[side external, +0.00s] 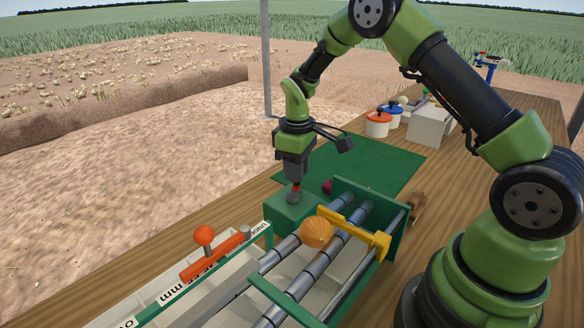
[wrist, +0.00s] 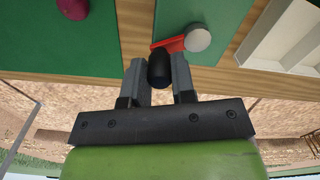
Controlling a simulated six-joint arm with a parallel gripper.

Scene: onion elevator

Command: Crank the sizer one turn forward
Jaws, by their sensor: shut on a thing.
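The sizer (side external: 342,183) is a green frame with long grey rollers (side external: 318,250) and a yellow bar across it. Its crank has a red arm (wrist: 168,43), a round grey hub (wrist: 198,39) and a black knob (wrist: 160,69). My gripper (wrist: 160,62) is shut on the black knob, one finger on each side. The knob is mostly hidden there.
An orange-brown onion (side external: 316,232) lies on the rollers by the yellow bar (side external: 352,233). A dark red onion (side external: 327,187) is on the green mat (side external: 395,160). An orange-knobbed lever (side external: 204,236) stands at the front left. Lidded pots (side external: 378,126) and a pale box (side external: 430,127) stand behind.

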